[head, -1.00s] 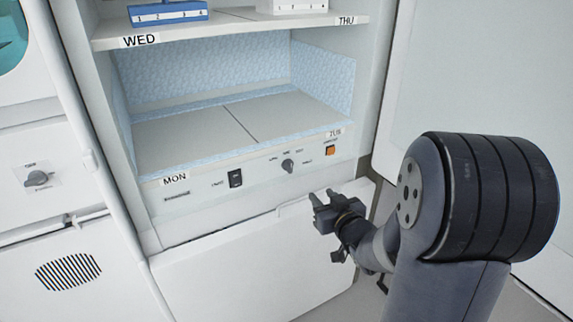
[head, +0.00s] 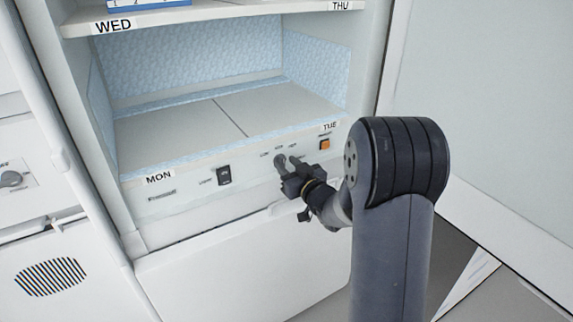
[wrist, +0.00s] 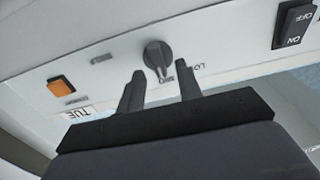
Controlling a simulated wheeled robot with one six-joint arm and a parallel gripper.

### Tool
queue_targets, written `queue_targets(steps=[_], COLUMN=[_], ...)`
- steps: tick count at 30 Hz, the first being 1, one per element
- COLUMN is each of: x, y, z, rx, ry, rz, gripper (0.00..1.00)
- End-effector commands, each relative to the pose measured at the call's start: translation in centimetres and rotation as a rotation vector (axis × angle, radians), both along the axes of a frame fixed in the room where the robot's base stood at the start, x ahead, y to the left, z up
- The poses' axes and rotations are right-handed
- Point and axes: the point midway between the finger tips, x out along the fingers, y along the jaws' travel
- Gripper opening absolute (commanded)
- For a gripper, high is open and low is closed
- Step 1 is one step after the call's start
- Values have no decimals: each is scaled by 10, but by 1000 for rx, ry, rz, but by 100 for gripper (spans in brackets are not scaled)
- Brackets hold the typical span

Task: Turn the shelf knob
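The shelf knob (wrist: 157,54), round and dark grey with a raised grip, sits on the white panel under the lowest shelf. In the wrist view my gripper (wrist: 159,70) is open, its two fingers apart and pointing at the knob. The fingertips are close to the knob's lower edge, one towards each side, and nothing is between them. I cannot tell whether they touch it. In the head view my gripper (head: 287,163) is at the panel in front of the knob and mostly covers it.
On the same panel are an orange button (head: 325,144) and a black rocker switch (head: 224,176). The MON/TUE shelf (head: 180,135) above is empty. A blue box (head: 150,8) stands on the WED shelf. Another knob (head: 11,179) is on the left cabinet.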

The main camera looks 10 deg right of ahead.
Motion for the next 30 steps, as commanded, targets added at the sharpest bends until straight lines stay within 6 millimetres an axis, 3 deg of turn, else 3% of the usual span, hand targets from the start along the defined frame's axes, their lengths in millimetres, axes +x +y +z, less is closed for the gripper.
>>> queue_targets(steps=[12, 24, 30], x=[9, 8, 8], y=[3, 3, 3], z=[0, 0, 0], rx=[0, 0, -1], ry=[0, 0, 0], rz=[0, 0, 0], gripper=[34, 1, 0])
